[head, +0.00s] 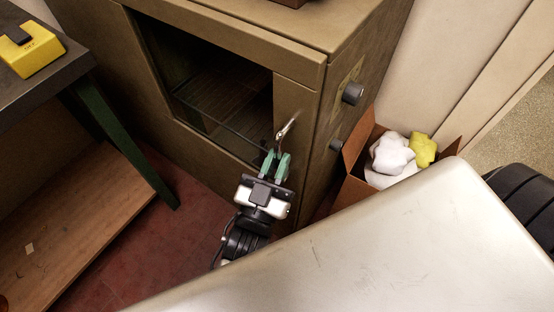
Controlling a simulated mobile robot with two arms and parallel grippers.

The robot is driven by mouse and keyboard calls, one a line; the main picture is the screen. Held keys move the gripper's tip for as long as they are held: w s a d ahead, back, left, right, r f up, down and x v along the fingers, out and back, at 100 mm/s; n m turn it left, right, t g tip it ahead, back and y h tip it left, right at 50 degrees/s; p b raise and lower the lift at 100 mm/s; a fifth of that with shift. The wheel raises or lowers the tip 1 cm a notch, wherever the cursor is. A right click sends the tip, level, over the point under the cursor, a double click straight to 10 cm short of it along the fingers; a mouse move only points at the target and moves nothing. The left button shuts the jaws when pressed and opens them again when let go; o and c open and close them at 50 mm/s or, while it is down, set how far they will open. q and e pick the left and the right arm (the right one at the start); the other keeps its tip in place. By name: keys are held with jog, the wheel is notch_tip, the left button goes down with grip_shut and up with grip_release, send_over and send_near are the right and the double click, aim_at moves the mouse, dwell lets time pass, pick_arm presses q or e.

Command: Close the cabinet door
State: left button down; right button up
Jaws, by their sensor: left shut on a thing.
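The cabinet (325,35) is a brown metal box with a dark window in its front door (296,95). The door looks flush or nearly flush with the cabinet front; I cannot tell whether a small gap is left. A metal handle (287,128) sits at the door's right side. My left gripper (275,158), with green fingertips, is shut on the lower end of the handle. Its fingers hide that end. My right gripper is not in view.
A table (62,76) with dark green legs and a yellow object (34,55) stands at left, above a wooden shelf (75,235). A cardboard box (357,150) with white and yellow cloths (393,155) stands right of the cabinet. Two dark knobs (353,94) stick out from the cabinet's side.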

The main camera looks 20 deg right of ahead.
pick_arm(q)
jog(key=shift+d+r, duration=0.1)
jog(key=shift+d, duration=0.05)
jog(key=c, duration=1.5)
grip_release()
jog(key=o, duration=0.4)
jog(key=shift+w+d, duration=0.15)
jog(key=shift+d, duration=0.2)
jog(key=shift+c, duration=0.2)
jog(key=shift+a, duration=0.1)
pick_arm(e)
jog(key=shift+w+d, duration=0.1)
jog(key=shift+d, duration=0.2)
pick_arm(q)
jog(key=v, duration=1.1)
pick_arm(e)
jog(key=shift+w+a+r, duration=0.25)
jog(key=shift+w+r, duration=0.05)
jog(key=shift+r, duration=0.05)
